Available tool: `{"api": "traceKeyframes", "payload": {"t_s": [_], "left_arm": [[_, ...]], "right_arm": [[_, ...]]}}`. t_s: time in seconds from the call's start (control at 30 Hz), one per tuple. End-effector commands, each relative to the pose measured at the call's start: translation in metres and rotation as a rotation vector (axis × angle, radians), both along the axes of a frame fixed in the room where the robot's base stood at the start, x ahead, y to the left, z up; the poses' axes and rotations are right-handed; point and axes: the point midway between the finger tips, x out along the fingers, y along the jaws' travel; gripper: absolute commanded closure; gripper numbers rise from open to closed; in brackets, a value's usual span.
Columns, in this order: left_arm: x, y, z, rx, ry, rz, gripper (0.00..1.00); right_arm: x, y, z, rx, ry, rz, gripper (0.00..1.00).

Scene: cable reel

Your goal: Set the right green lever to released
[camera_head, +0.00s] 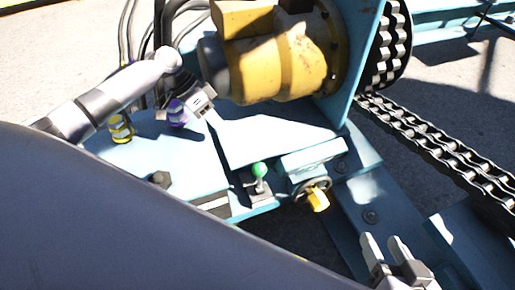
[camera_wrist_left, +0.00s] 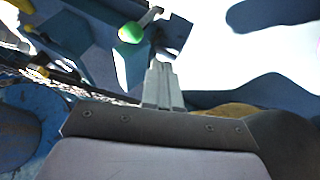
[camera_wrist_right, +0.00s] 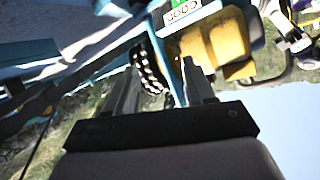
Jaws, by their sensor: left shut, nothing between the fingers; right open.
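The green lever (camera_head: 259,170) has a round green knob on a short metal stem and stands on the blue machine frame, left of a valve-like block. It is the only green lever I can make out in the head view. Its green knob also shows in the left wrist view (camera_wrist_left: 131,33), beyond the fingertips and apart from them. My left gripper (camera_head: 205,98) is shut and empty, up and left of the lever, beside a purple knob. My right gripper (camera_head: 384,248) is open and empty at the lower right, well away from the lever.
A purple-and-white knob (camera_head: 177,113) and a yellow-and-white knob (camera_head: 120,128) stand on the blue deck. A yellow motor (camera_head: 280,60) is behind. A handwheel with a yellow grip (camera_head: 317,199) sits right of the lever. A heavy chain (camera_head: 440,150) runs at right.

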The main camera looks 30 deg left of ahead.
Motion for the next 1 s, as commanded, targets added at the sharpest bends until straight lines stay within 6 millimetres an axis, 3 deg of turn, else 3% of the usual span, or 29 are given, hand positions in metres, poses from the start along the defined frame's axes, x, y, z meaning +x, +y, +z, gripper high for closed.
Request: {"api": "traceKeyframes", "payload": {"t_s": [0.63, 0.77, 1.0], "left_arm": [[0.002, 0.005, 0.001, -0.014, 0.009, -0.01, 1.0], [0.003, -0.004, -0.013, -0.016, 0.008, -0.01, 1.0], [0.007, -0.032, -0.056, -0.016, 0.008, -0.01, 1.0]], "right_arm": [[0.0, 0.003, -0.005, 0.012, -0.004, 0.007, 0.47], [0.001, 0.007, -0.008, 0.034, -0.003, 0.014, 0.47], [0.005, 0.021, -0.012, 0.122, -0.002, 0.043, 0.47]]}}
